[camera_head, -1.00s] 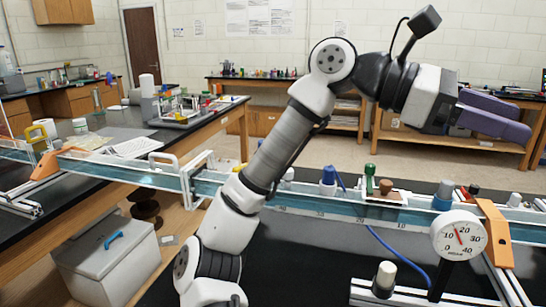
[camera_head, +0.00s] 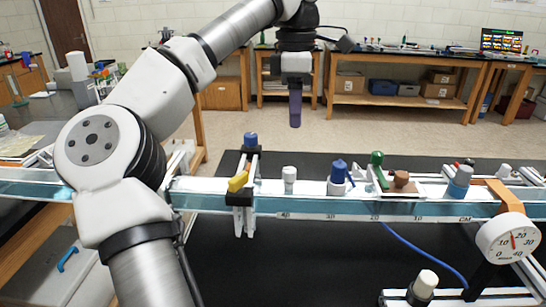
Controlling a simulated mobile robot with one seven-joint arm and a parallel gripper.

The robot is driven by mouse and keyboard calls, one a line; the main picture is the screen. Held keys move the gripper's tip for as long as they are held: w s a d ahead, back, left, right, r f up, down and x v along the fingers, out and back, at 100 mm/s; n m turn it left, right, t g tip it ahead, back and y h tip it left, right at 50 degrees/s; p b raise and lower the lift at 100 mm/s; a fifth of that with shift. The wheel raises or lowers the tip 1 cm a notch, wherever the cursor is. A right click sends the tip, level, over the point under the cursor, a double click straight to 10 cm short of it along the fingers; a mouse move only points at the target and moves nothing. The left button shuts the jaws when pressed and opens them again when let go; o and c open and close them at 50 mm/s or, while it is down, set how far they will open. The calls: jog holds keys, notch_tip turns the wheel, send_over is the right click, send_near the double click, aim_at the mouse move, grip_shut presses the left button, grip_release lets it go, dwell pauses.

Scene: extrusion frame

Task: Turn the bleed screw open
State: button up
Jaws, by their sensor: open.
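A long clear channel (camera_head: 310,207) with a ruler scale runs across the bench and carries several small fittings. They include a blue knob (camera_head: 250,139) on a black clamp with a yellow lever, a white cap (camera_head: 289,174), a blue fitting (camera_head: 339,172), a green knob (camera_head: 377,158), a brown knob (camera_head: 401,178) and a blue-and-grey cap (camera_head: 461,176). I cannot tell which of these is the bleed screw. My gripper (camera_head: 295,122) points down, its purple fingers open but seen edge-on. It appears above the channel, between the blue knob and the blue fitting, apart from everything.
A round dial gauge (camera_head: 508,240) stands at the right by an orange bracket (camera_head: 503,194). A white knob (camera_head: 425,284) sits on a lower rail in front. A blue tube (camera_head: 415,246) curves across the black bench top. The bench behind the channel is mostly clear.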

aim_at(290, 170)
jog(key=f, duration=1.3)
jog(key=shift+a+f+p, duration=0.3)
jog(key=shift+p, duration=0.1)
jog(key=shift+c, duration=0.5)
jog(key=c, duration=0.9)
